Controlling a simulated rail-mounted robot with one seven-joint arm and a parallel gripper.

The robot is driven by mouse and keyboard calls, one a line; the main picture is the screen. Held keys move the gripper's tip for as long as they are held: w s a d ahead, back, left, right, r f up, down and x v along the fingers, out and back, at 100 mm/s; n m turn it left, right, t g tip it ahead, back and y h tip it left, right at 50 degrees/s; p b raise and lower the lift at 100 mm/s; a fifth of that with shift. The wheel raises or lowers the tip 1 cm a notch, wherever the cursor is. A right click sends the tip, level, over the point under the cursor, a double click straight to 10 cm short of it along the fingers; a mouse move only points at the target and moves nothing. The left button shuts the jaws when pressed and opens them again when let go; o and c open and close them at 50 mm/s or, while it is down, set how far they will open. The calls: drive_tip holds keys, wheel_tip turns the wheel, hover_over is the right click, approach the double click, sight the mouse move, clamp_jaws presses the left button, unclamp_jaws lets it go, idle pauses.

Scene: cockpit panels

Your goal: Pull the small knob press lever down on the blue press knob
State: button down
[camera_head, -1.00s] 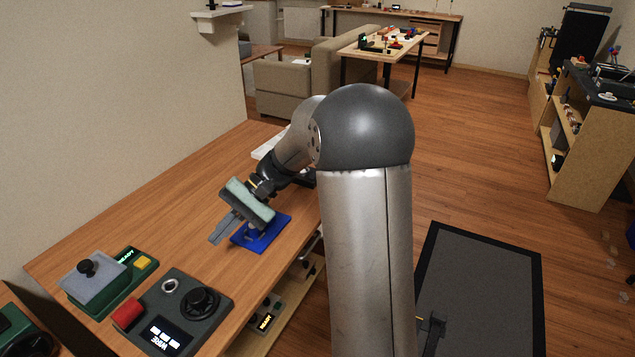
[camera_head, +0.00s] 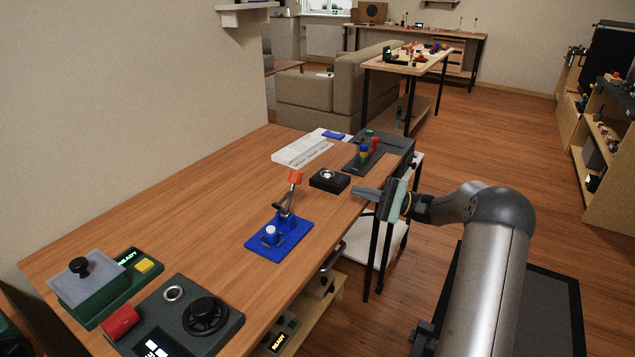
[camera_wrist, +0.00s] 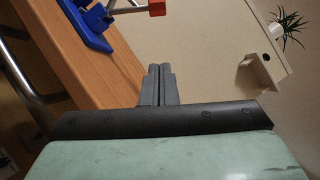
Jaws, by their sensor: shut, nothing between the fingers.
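The blue press knob (camera_head: 279,241) stands on the wooden table, a blue base with a short white-topped knob (camera_head: 270,232) at its front. Its small lever rises at the back and ends in a red handle (camera_head: 295,177), tilted up. In the wrist view the blue base (camera_wrist: 92,28) is at the upper left and the red handle (camera_wrist: 157,8) is at the top edge, partly cut off. My gripper (camera_head: 358,191) is shut and empty. It is right of the press near the table's right edge, apart from the lever. The fingers also show in the wrist view (camera_wrist: 160,84).
A black box (camera_head: 329,180) and a dark panel with coloured knobs (camera_head: 372,152) lie behind the press. A white tray (camera_head: 302,148) is at the back. Panels with a red button (camera_head: 120,322) and a yellow button (camera_head: 144,265) stand front left. Table around the press is clear.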

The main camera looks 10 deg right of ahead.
drive_tip(key=shift+a, duration=0.1)
drive_tip(key=x, duration=1)
drive_tip(key=shift+w+a, duration=0.1)
drive_tip(key=shift+a, duration=0.05)
drive_tip(key=shift+s+a+r, duration=0.45)
drive_tip(key=shift+a, duration=0.25)
drive_tip(key=shift+s+a+r, duration=0.4)
drive_tip(key=shift+a+r, duration=0.05)
drive_tip(key=shift+a, duration=0.2)
